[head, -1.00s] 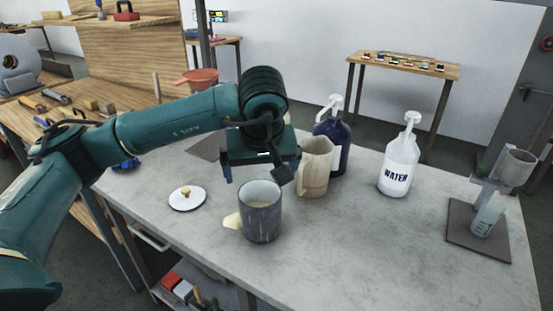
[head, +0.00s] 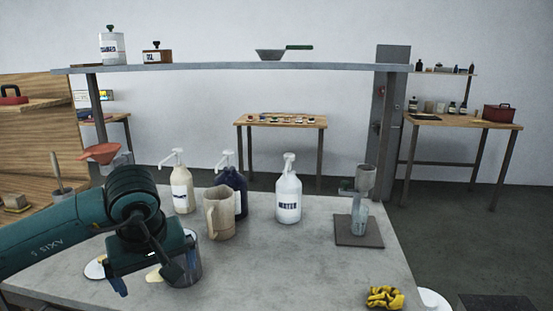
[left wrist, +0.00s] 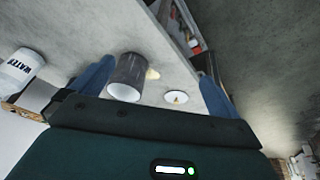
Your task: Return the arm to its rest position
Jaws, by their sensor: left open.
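My left arm reaches in from the left in the head view, with its open, empty left gripper (head: 155,268) above the near left part of the grey table (head: 290,265). The gripper partly hides a dark grey cup (head: 190,268) and a white lid (head: 94,269). In the left wrist view, the fingers (left wrist: 155,70) are wide apart. The cup (left wrist: 127,78) and the knobbed lid (left wrist: 176,97) show between and beyond them, with nothing held. My right gripper is not in view.
A beige pitcher (head: 220,217), a dark blue pump bottle (head: 238,190), a white WATER bottle (head: 288,198) and a cream pump bottle (head: 182,192) stand behind. A stand on a dark plate (head: 358,230) and yellow gloves (head: 384,297) are right. A shelf (head: 240,68) spans above.

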